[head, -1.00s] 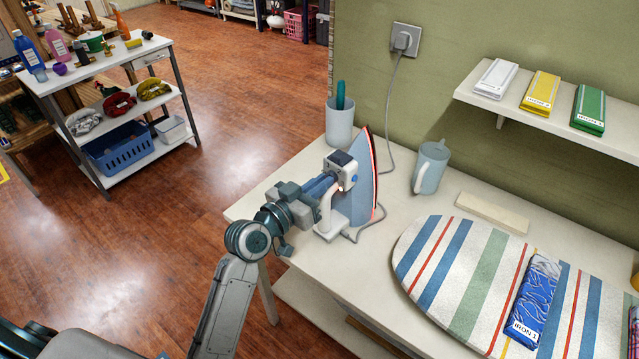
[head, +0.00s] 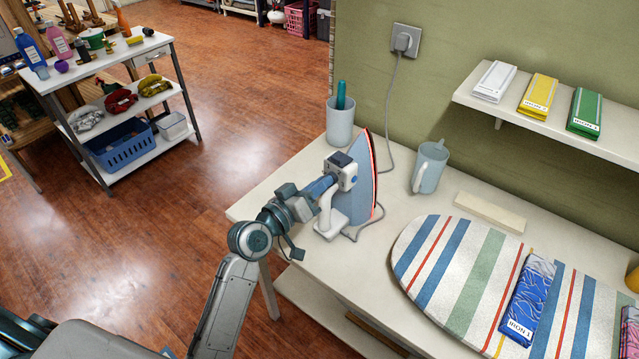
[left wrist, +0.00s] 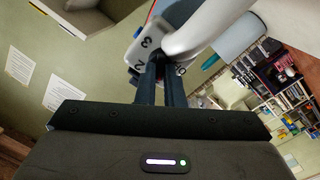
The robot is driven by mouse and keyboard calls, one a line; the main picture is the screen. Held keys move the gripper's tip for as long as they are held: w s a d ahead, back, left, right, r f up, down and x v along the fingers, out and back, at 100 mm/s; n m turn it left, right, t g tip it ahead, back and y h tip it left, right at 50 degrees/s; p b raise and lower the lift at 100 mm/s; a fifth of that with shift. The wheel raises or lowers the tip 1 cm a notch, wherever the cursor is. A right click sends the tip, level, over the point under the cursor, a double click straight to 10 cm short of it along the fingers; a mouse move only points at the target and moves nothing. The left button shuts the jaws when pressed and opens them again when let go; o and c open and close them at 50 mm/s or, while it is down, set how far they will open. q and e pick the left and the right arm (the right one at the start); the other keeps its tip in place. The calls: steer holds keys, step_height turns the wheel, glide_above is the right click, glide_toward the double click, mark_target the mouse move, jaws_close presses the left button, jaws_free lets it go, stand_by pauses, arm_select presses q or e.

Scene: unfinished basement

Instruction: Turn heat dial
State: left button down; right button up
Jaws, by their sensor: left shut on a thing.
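The blue-grey iron (head: 364,188) with a white body stands upright on its heel at the left end of the white table. Its soleplate edge glows red. My left gripper (head: 330,185) reaches the iron's handle side from the left. In the left wrist view its two dark fingers (left wrist: 161,82) are close together on the white dial (left wrist: 146,42), whose face carries numbers such as 2 and 3. The fingers partly hide the dial, so its exact setting cannot be read. My right gripper is not in view.
A light blue mug (head: 429,168) and a cup with a teal pen (head: 340,122) stand near the iron. A cord runs to the wall outlet (head: 405,41). The striped ironing board (head: 450,268) lies right, bearing a blue folded cloth (head: 528,298). A shelf (head: 560,127) hangs above.

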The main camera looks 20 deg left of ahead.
arm_select(q)
steer(key=c, duration=1.5)
jaws_free()
steer(key=shift+c, duration=0.2)
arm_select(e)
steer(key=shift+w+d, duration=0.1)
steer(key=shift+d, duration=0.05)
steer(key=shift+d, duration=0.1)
